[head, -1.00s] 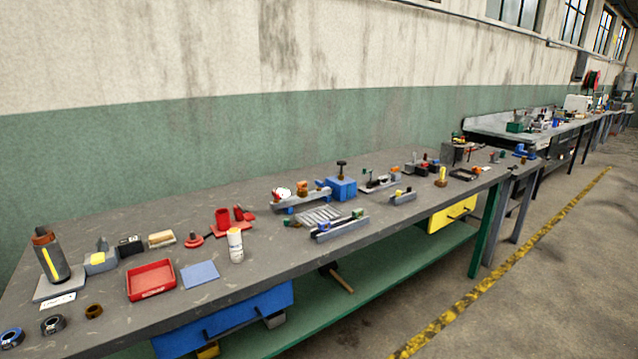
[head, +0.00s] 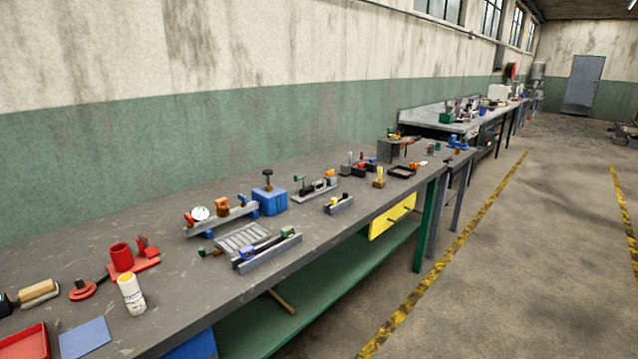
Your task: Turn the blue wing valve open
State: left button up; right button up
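I cannot tell for sure which item is the blue wing valve; the parts are small in the head view. A grey rail (head: 270,254) near the bench's front edge carries a small blue piece (head: 248,254) at its left end and a green piece (head: 287,232) at its right end. Behind it stands a blue box (head: 271,203) with a dark knob on top. Another blue fitting (head: 457,142) sits far off at the right end of the bench. Neither of my grippers shows.
The long grey workbench (head: 190,281) runs along the wall. A red tray (head: 24,343), a blue mat (head: 84,338), a white bottle (head: 131,294) and a red cup fixture (head: 121,257) are at left. A yellow drawer (head: 391,216) hangs under the bench. The concrete floor at right is open.

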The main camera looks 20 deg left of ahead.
aim_at(242, 198)
jog(key=z, duration=0.6)
jog(key=i, duration=2.3)
jog(key=u, duration=1.25)
jog(key=i, duration=0.75)
jog(key=u, duration=0.85)
